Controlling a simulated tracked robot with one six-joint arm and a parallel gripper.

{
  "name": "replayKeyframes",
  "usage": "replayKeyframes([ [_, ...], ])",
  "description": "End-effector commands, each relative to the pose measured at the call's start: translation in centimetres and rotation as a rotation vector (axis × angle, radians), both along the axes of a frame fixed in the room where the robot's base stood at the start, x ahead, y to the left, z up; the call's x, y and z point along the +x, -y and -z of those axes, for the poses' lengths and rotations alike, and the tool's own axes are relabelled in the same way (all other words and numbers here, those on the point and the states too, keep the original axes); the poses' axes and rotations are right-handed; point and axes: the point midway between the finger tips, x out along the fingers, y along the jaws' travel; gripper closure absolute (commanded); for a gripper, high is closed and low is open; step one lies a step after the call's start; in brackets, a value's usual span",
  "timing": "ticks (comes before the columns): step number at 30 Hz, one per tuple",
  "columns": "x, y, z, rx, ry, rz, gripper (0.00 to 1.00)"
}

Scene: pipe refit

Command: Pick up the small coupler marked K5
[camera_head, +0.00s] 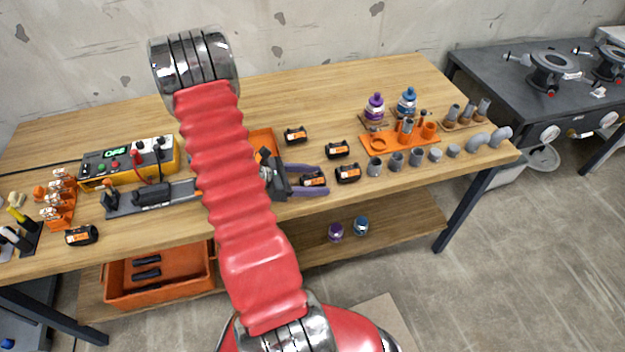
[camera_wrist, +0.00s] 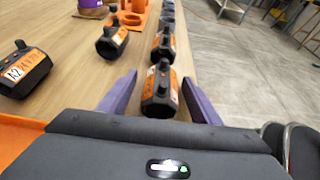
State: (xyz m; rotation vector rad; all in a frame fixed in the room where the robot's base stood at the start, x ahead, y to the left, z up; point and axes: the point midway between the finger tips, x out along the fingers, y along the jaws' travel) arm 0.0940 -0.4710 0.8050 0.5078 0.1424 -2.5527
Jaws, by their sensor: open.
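Several small black couplers with orange labels lie on the wooden bench. One coupler (camera_head: 313,180) lies between the spread purple fingers of my gripper (camera_head: 324,179); it also shows in the wrist view (camera_wrist: 159,95), between the fingertips (camera_wrist: 159,80). I cannot read its mark, so I cannot tell whether it is K5. Another coupler (camera_head: 347,173) lies just beyond the fingertips, with an unreadable mark. Two more lie farther back: one (camera_head: 338,149) has an unreadable mark, and one in the wrist view (camera_wrist: 25,72) reads A2. My gripper is open and holds nothing.
An orange tray (camera_head: 264,141) lies beside my gripper, partly hidden by my arm. Grey pipe pieces (camera_head: 396,160) line the bench's front edge at the right, before an orange holder (camera_head: 379,148). Another coupler (camera_head: 81,236) lies at the far left. The bench's back middle is clear.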

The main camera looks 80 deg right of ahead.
Motion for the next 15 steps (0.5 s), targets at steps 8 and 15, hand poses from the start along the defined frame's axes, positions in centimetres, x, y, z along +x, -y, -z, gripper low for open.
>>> replayKeyframes([
  [8,0.05,-0.02,-0.02,0.0,0.0,0.0,0.42],
  [15,0.07,-0.02,-0.03,0.0,0.0,-0.001,0.48],
])
